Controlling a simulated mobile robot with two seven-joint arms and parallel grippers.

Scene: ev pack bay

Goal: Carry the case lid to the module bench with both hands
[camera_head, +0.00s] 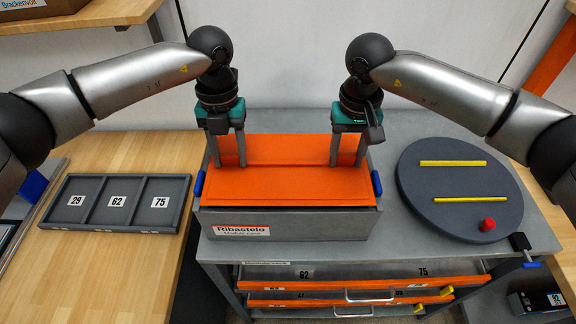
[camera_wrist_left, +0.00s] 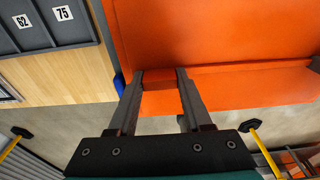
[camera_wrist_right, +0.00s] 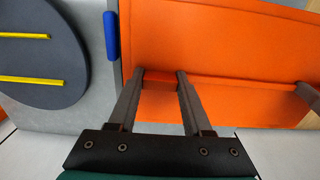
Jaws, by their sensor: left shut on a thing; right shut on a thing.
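The orange case lid (camera_head: 290,190) lies level over the grey case (camera_head: 310,222) labelled "Ribastelo Module case". I cannot tell whether it rests on the case or hangs just above it. My left gripper (camera_head: 229,163) is shut on the lid's raised part near its left end; its fingers show around an orange block in the left wrist view (camera_wrist_left: 160,80). My right gripper (camera_head: 347,163) is shut on the lid near its right end, also seen in the right wrist view (camera_wrist_right: 160,80). No label in view names the module bench.
The case stands on a grey drawer cart (camera_head: 400,245) beside a dark round turntable (camera_head: 425,200) with yellow strips and a red knob (camera_head: 487,225). At left, a wooden bench (camera_head: 110,275) carries a three-compartment tray (camera_head: 108,230) marked 29, 62 and 75. The bench front is clear.

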